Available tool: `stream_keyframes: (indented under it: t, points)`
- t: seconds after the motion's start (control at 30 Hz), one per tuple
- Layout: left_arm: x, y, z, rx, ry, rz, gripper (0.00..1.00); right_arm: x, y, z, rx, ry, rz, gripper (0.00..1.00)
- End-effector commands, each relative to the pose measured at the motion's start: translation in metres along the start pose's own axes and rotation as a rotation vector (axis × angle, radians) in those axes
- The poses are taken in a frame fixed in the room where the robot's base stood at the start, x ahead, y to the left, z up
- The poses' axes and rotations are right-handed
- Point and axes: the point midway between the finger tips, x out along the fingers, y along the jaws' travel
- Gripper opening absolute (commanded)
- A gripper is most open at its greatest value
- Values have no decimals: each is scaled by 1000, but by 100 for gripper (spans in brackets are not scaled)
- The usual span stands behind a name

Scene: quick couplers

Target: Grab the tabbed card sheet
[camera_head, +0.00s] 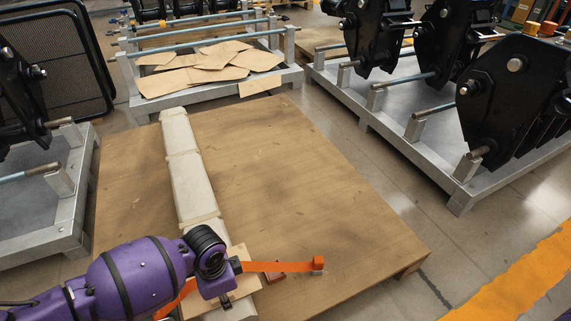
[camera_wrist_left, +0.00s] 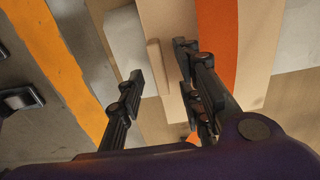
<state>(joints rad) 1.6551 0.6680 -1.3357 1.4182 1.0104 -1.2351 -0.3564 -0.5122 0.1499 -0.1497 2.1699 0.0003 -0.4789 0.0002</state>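The tan card sheet (camera_head: 243,282) lies over the near end of a long pale beam, partly covered by my left arm and an orange strap. In the left wrist view the card (camera_wrist_left: 176,40) shows on both sides of the orange strap, with a narrow raised edge that looks like its tab (camera_wrist_left: 155,66). My left gripper (camera_head: 224,299) is at the card in the head view. In the wrist view its two fingers (camera_wrist_left: 160,65) are apart, with the tab-like edge in the gap between them. Contact cannot be told. My right gripper is not in view.
The pale beam (camera_head: 188,165) lies along a brown wooden platform (camera_head: 300,190). The orange strap (camera_head: 275,267) extends right of the card, near a small reddish block (camera_head: 276,278). Metal racks (camera_head: 405,140) with black couplers stand right and left. Loose cardboard (camera_head: 200,70) lies on the rear rack.

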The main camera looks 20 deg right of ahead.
Motion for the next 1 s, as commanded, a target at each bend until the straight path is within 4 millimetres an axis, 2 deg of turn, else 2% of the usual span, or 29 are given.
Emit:
stream_keyframes:
  t: [0.07,0.3,0.33,0.77,1.0]
  points:
    - [-1,0,0,0,1,-1,33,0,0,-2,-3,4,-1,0]
    - [-1,0,0,0,1,-1,1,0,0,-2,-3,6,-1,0]
    - [-1,0,0,0,1,-1,0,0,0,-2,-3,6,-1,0]
    - [-6,0,0,0,1,-1,0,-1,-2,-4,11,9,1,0]
    - [-35,-1,-1,0,2,-4,0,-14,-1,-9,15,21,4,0]
